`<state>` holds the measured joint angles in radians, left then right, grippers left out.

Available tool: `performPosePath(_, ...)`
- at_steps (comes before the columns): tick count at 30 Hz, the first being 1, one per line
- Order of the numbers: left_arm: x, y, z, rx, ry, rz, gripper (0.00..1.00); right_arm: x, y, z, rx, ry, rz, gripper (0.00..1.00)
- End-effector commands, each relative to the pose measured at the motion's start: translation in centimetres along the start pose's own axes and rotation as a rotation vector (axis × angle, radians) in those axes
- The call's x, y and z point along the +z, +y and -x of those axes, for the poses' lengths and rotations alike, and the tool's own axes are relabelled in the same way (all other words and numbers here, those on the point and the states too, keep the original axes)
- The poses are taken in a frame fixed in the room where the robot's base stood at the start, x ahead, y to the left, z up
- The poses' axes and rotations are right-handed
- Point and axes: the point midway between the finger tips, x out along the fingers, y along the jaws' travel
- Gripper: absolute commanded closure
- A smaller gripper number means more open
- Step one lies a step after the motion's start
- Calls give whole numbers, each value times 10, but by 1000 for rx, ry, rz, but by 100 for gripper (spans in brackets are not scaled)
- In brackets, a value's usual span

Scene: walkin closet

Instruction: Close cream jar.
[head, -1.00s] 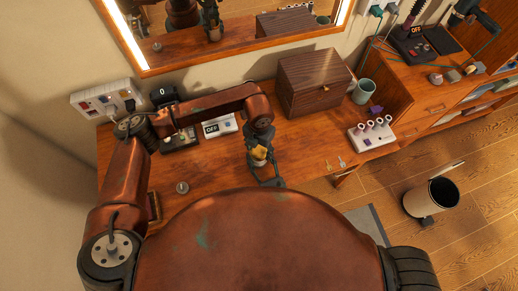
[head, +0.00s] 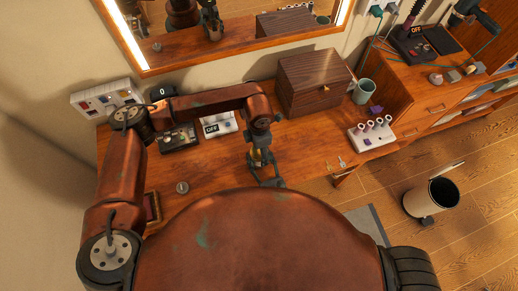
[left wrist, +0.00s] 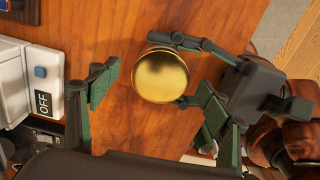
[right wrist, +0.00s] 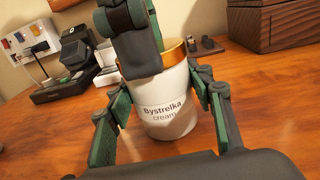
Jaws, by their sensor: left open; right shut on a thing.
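The cream jar is a white pot labelled "Bystrelka cream" (right wrist: 165,105), upright just over or on the desk in the right wrist view. A gold lid (right wrist: 175,52) sits on its top; whether it is fully seated I cannot tell. From above, the lid (left wrist: 160,76) is a round gold disc in the left wrist view. My right gripper (right wrist: 160,112) is shut on the jar, one finger each side. My left gripper (left wrist: 155,105) is open above the lid, a finger on each side with gaps. In the head view my left gripper (head: 261,158) mostly hides jar and lid.
A wooden box (head: 312,85), a green mug (head: 364,91) and a white holder with pegs (head: 372,133) stand to the right. A device marked OFF (head: 220,122) and a dark box (head: 178,139) stand left. A small metal item (head: 182,187) lies on clear desk.

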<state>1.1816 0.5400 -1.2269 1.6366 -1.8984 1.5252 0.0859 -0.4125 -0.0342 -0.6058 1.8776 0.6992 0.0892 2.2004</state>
Motion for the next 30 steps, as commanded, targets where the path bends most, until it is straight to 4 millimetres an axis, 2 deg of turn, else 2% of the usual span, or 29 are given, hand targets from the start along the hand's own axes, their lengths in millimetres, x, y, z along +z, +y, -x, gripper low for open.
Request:
performPosePath(4,0,0,2,0,-1,0,29,-1,0,0,1,2,0,100)
performPosePath(7,1,1,11,2,-2,0,29,-1,0,0,1,2,0,100)
performPosePath(21,1,1,100,2,-1,0,29,-1,0,0,1,2,0,100)
performPosePath(25,0,1,114,2,0,1,29,-1,0,0,1,2,0,100)
performPosePath(30,0,0,120,0,0,0,29,-1,0,0,1,2,0,100)
